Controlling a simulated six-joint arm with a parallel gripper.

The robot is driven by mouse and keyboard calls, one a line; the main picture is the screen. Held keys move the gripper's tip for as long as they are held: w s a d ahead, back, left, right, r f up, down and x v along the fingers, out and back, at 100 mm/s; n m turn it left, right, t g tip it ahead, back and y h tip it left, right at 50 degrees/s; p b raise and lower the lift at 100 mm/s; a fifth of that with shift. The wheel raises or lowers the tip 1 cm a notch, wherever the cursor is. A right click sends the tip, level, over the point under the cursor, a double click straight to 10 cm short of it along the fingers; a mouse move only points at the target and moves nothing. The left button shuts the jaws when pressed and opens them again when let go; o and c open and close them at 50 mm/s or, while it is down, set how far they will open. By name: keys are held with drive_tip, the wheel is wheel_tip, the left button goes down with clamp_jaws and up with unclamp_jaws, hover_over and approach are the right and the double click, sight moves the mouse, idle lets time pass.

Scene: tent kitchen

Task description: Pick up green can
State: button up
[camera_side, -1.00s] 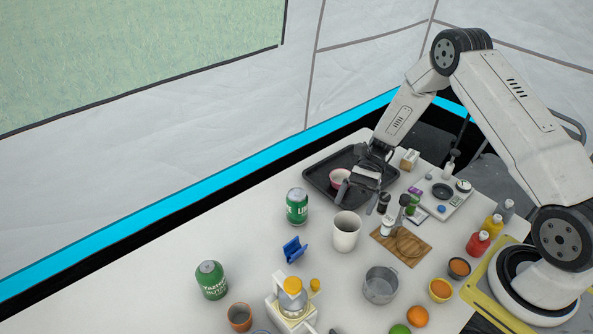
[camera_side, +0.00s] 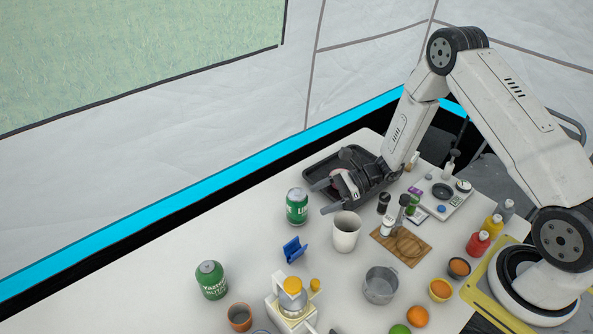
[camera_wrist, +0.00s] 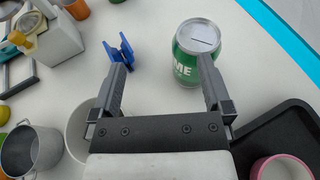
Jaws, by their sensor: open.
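A green can (camera_side: 297,208) with a silver top stands upright on the white table, left of my gripper. It also shows in the wrist view (camera_wrist: 185,68), beyond my fingers and right of centre, partly behind the right finger. My gripper (camera_side: 323,198) is open and empty, pointing toward the can; in the wrist view its fingers (camera_wrist: 160,70) are spread with bare table between them. A second green container (camera_side: 211,281) with a rounded top and white lettering stands further left.
A white cup (camera_side: 346,232) stands close to my gripper, and a blue holder (camera_side: 293,250) is in front of the can. A black tray (camera_side: 317,163) with a pink-rimmed bowl (camera_wrist: 281,168) lies behind. Table left of the can is clear.

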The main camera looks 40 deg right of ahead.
sight(296, 203)
drive_tip(key=shift+w+d+f+m+t+h, duration=0.2)
drive_tip(key=shift+m+t+h, duration=0.1)
drive_tip(key=shift+m+t, duration=0.15)
drive_tip(key=shift+w+d+f+m+t+h, duration=0.1)
drive_tip(key=shift+w+f+m+t+h, duration=0.15)
drive_tip(key=shift+m+t, duration=0.2)
drive_tip(key=shift+w+d+f+m+t+h, duration=0.1)
drive_tip(key=shift+d+f+m+t+h, duration=0.2)
drive_tip(key=shift+m+h, duration=0.2)
drive_tip(key=shift+w+d+f+m+t+h, duration=0.1)
drive_tip(key=shift+d+m+t+h, duration=0.05)
drive_tip(key=shift+m+t+h, duration=0.3)
drive_tip(key=shift+x, duration=1.3)
drive_tip(key=shift+w, duration=0.1)
drive_tip(key=shift+x, duration=2.55)
drive_tip(key=shift+f, duration=0.15)
drive_tip(key=shift+d, duration=0.1)
drive_tip(key=shift+c, duration=0.2)
